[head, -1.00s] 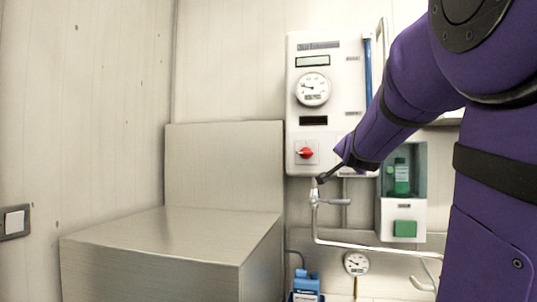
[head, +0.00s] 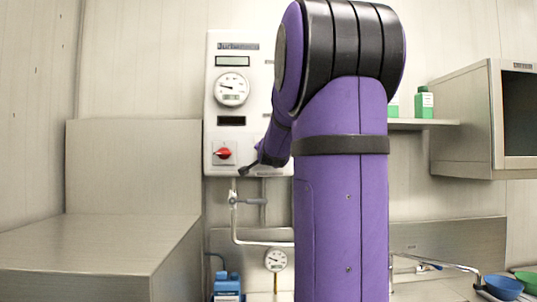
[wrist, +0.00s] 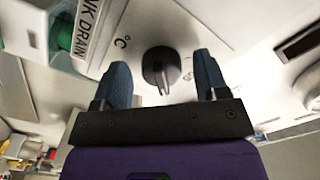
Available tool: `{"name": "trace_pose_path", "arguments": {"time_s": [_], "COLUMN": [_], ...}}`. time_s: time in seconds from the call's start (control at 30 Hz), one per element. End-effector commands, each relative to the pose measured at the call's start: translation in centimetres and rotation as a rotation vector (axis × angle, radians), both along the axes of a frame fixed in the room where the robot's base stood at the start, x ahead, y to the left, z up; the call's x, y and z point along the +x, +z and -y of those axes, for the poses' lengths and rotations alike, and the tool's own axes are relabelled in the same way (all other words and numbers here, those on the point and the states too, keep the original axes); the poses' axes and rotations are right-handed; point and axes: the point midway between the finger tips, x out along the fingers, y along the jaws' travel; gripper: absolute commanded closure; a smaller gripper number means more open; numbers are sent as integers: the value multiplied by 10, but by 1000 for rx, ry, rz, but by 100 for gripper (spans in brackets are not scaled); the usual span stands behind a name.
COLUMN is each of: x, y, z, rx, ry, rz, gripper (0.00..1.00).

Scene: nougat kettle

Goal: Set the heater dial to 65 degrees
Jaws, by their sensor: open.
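In the wrist view a dark grey dial (wrist: 160,68) with a pointed ridge sits on a pale panel, beside a "°C" mark. Its pointer aims down the picture, toward my gripper's palm. No degree numbers are readable around it. My gripper (wrist: 163,75) is open, with one blue-grey finger on each side of the dial. Both fingers look apart from it; the exact depth is unclear. In the head view my purple arm reaches the lower right of the white control panel (head: 213,110) and hides that part. The grey dial is not visible there.
The panel carries a round gauge (head: 232,89) and a red knob (head: 222,153). A tap (head: 236,197) and pipes hang just below. A large steel box (head: 90,245) stands at left. A shelf (head: 425,122) with green bottles and a screen cabinet (head: 470,120) are at right.

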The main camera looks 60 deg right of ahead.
Motion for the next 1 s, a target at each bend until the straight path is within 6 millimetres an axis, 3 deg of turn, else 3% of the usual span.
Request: {"name": "trace_pose_path", "arguments": {"time_s": [0.4,0.6,1.0], "x": [4,4,4], "y": [0,0,0], "z": [5,4,5], "rx": [-1,-1,-42], "ry": [1,1,0], "rz": [0,0,-52], "gripper": [35,80,80]}}
